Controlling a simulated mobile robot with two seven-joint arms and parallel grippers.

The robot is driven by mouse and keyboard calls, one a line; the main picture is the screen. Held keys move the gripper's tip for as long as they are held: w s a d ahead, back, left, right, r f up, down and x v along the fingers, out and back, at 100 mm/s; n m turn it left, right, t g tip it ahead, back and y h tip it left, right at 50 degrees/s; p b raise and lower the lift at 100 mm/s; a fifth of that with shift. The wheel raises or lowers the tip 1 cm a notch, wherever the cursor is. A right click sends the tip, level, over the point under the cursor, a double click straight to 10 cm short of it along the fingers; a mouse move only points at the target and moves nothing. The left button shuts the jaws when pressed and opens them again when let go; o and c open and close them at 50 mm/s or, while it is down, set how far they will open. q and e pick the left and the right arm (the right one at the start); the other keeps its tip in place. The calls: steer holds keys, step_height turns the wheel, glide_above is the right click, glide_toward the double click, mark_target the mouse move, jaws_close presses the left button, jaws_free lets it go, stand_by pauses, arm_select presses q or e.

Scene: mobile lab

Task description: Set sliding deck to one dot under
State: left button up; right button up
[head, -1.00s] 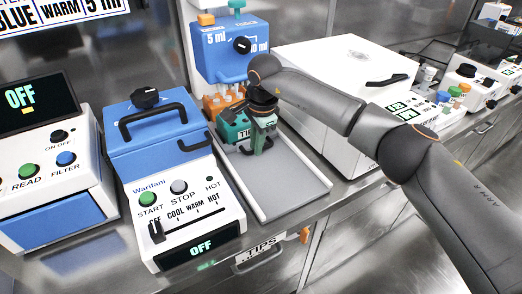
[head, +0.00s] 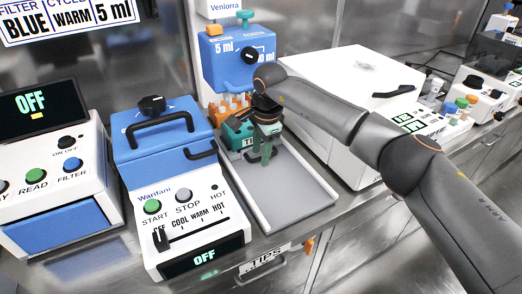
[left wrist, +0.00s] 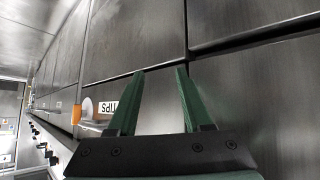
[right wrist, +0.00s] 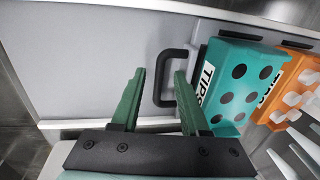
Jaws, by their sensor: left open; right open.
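The sliding deck is a grey tray (head: 290,194) with a pale rim under the blue dispenser (head: 230,62) in the head view. A teal TIPS rack (head: 234,132) and an orange rack (head: 228,108) sit at its far end; they also show in the right wrist view, teal (right wrist: 240,85) and orange (right wrist: 298,75). A black handle (right wrist: 163,78) stands beside the teal rack. My right gripper (head: 262,160) is open over the deck; in the right wrist view its fingertips (right wrist: 158,74) appear on either side of the handle; contact is unclear. My left gripper (left wrist: 160,72) is open and empty. I see no deck dots.
A blue-and-white heater (head: 165,215) stands left of the deck, and a white box (head: 345,85) with a black handle stands right. The near part of the deck is bare.

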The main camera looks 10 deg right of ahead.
step_height(320, 180, up, 12)
steer(key=s, duration=0.2)
steer(key=shift+d+r+p, duration=0.15)
steer(key=shift+d+p, duration=0.25)
steer(key=shift+p, duration=0.05)
steer(key=shift+c, duration=0.4)
